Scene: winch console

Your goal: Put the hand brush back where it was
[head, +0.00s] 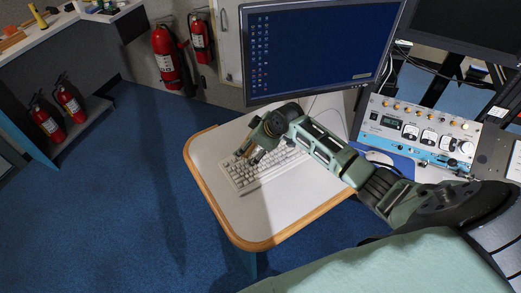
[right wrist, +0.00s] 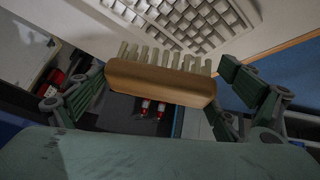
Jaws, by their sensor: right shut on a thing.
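The hand brush (right wrist: 160,82) has a wooden back and a row of pale bristles. In the right wrist view it spans the gap between the fingers of my right gripper (right wrist: 165,90), which is shut on it. In the head view my right gripper (head: 250,153) is over the keyboard (head: 262,172) on the small table, and a bit of the brush's wood shows between the fingers. Bristles point toward the keyboard side in the wrist view; whether they touch it I cannot tell. My left gripper is not in view.
The white table (head: 277,218) with a wooden edge is bare in front of the keyboard. A monitor (head: 315,50) stands behind my right gripper. An instrument console (head: 415,130) is at the right. Red extinguishers (head: 167,58) stand at the left, beyond open blue floor (head: 125,190).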

